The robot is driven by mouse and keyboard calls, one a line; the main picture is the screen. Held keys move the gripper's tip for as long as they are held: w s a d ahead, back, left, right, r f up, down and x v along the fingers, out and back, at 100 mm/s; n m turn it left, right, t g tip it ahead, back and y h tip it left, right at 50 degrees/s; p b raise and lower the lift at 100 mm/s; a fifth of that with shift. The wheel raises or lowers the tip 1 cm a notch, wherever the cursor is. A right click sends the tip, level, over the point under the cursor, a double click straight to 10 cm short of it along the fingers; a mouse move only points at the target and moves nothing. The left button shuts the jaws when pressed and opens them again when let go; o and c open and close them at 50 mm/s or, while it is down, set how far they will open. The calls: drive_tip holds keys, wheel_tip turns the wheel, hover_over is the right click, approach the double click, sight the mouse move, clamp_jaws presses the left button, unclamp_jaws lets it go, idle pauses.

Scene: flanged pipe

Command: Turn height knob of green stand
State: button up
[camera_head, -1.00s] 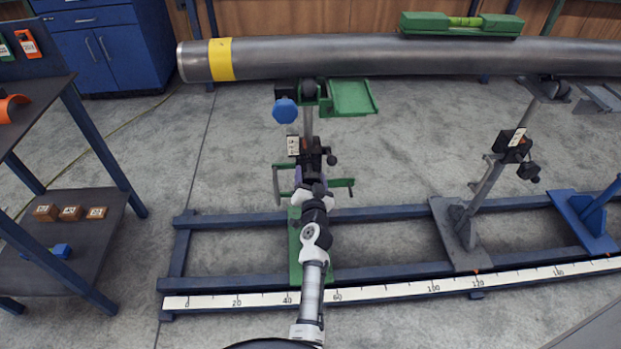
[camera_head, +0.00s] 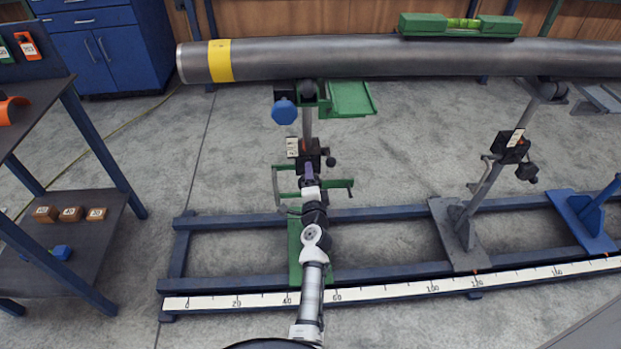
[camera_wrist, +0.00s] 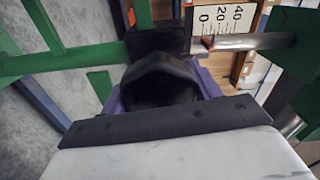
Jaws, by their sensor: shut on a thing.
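The green stand has its base plate (camera_head: 296,262) on the blue floor rails, a grey post (camera_head: 307,126) and a green tray (camera_head: 350,98) at its head. A dark clamp block on the post bears a black knob (camera_wrist: 160,82) facing my gripper. My gripper (camera_head: 309,172) is at the block from the front. In the wrist view its purple fingers lie on both sides of the black knob, shut on it; the fingertips are partly hidden behind the knob. A white scale (camera_wrist: 222,17) marked 0, 20 and 40 shows beside the block, with a reddish pointer near its low end.
The long steel pipe (camera_head: 330,57) passes above the stand, with a green level (camera_head: 460,25) on top. A blue knob (camera_head: 284,111) sticks out at the stand's head. A grey stand (camera_head: 463,232) is to the right, a shelf (camera_head: 75,240) to the left.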

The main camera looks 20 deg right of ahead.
drive_tip(key=shift+r+m, duration=0.1)
drive_tip(key=shift+m, duration=1.6)
drive_tip(key=o, duration=1)
drive_tip(key=shift+f, duration=0.2)
